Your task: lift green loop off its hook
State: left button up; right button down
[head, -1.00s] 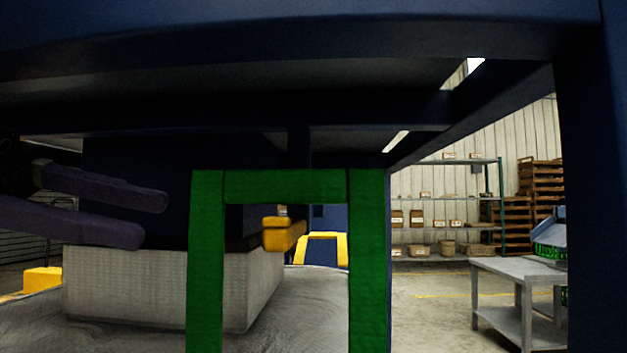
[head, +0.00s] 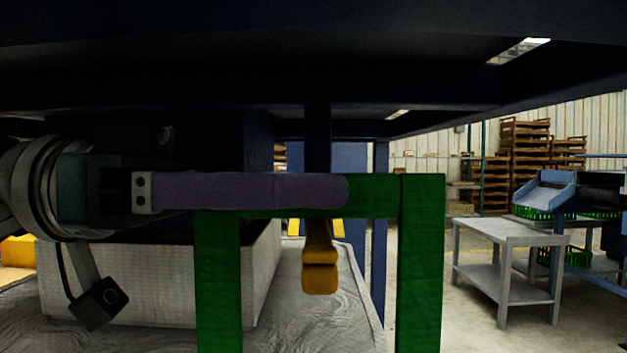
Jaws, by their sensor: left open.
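The green loop (head: 422,265) is an upright rectangular frame of flat green strap, with two sides and a top bar, in the middle of the head view. A yellow hook (head: 320,275) shows inside the loop below the top bar, under a dark post (head: 317,138). My left gripper (head: 335,190) reaches in from the left. Its purple finger lies level across the top bar and hides much of it, including where bar and hook meet. Only one finger shows clearly; the jaws are open. I cannot tell whether it touches the loop. My right gripper is not in view.
A dark frame beam (head: 250,75) runs overhead, close above my gripper. A pale block (head: 140,285) stands behind the loop on a grey surface (head: 345,310). A grey table (head: 500,240) and stacked wooden crates (head: 525,150) stand at the right, with open floor between.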

pick_arm(q)
jog(key=shift+d, duration=0.65)
grip_shut()
dwell(1.0)
